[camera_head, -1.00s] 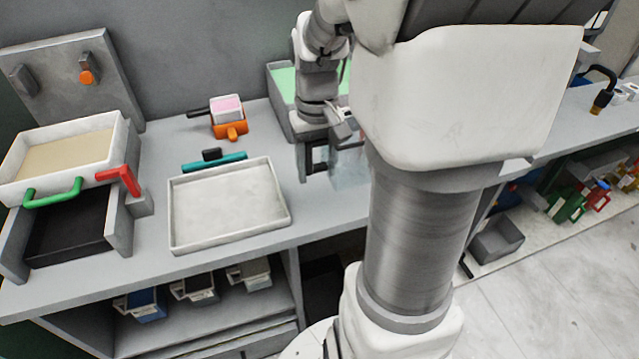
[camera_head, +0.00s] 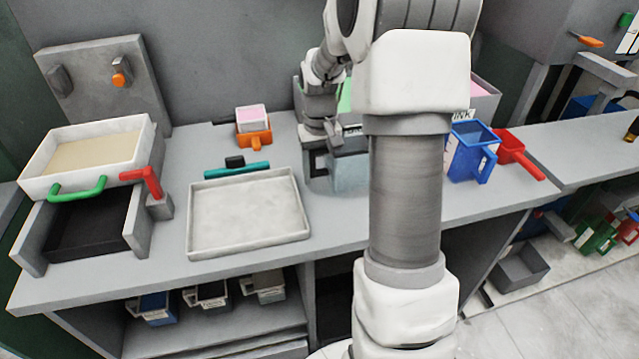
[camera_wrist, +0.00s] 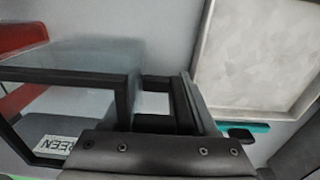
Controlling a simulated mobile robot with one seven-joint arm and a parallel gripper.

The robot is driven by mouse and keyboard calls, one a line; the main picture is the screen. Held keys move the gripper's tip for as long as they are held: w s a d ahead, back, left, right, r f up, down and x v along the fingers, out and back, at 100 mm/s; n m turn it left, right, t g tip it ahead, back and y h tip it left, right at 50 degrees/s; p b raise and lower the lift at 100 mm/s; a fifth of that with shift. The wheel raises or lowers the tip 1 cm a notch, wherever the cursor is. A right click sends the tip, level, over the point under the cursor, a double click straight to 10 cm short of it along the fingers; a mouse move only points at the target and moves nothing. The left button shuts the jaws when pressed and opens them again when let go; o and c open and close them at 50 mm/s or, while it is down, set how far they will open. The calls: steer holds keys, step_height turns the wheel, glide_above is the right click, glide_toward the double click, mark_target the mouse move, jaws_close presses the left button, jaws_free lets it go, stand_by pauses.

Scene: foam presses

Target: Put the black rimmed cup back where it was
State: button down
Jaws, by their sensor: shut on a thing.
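The black rimmed cup is a clear, see-through box with a dark rim. It shows in the wrist view (camera_wrist: 75,55) at the left, and in the head view (camera_head: 349,173) beside my arm column, which hides its right part. My gripper (camera_head: 322,150) is at the cup's left side, at its dark square handle (camera_head: 316,163). In the wrist view my gripper (camera_wrist: 165,122) is shut on the cup at this handle. The cup looks upright. I cannot tell whether its base touches the counter.
A white tray (camera_head: 248,243) lies left of the cup, with a teal-handled tool (camera_head: 237,170) behind it. A pink-filled cup (camera_head: 251,118) stands further back. A green-filled bin (camera_head: 345,97) is behind my gripper. A blue cup (camera_head: 470,150) and red scoop (camera_head: 520,155) stand right of my column.

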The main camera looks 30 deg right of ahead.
steer(key=shift+f+b, duration=0.3)
steer(key=shift+f, duration=1.5)
steer(key=shift+f, duration=0.15)
steer(key=shift+c, duration=0.9)
jaws_free()
step_height(320, 180, up, 12)
steer(key=shift+r+p, duration=0.15)
steer(key=shift+p, duration=0.9)
